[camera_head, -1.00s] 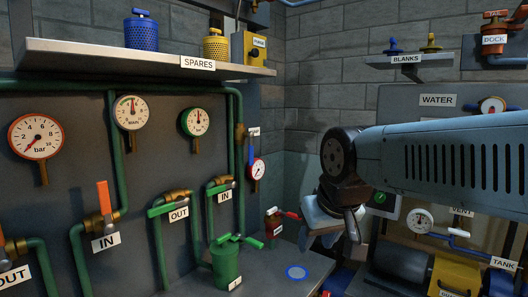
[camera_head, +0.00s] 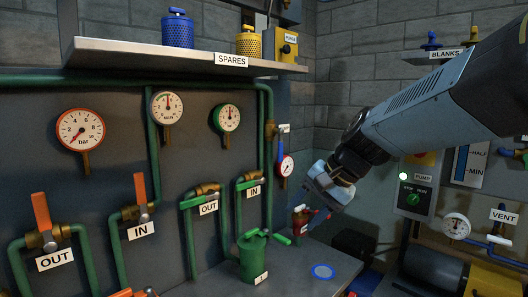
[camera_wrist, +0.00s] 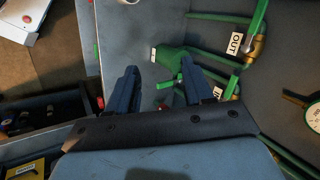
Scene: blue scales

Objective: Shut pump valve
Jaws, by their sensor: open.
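My gripper (camera_head: 328,190) hangs in mid-air in the head view, above the bench corner and right of the pipe panel. In the wrist view its two dark blue fingers (camera_wrist: 158,82) are apart with nothing held between them. A valve with an upright blue lever (camera_head: 281,147) sits on the panel's right end, above a small red-rimmed gauge (camera_head: 285,166). Its small label is too small to read. A box labelled PUMP (camera_head: 413,198) with a green knob and a lit lamp stands to the right of my gripper. I cannot tell which valve is the pump valve.
A green can (camera_head: 253,262) and a red bottle (camera_head: 299,222) stand on the bench, below my gripper. Green-levered OUT and IN valves line the panel. A shelf labelled SPARES (camera_head: 180,52) juts out above. A blue ring (camera_head: 323,271) marks clear bench top.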

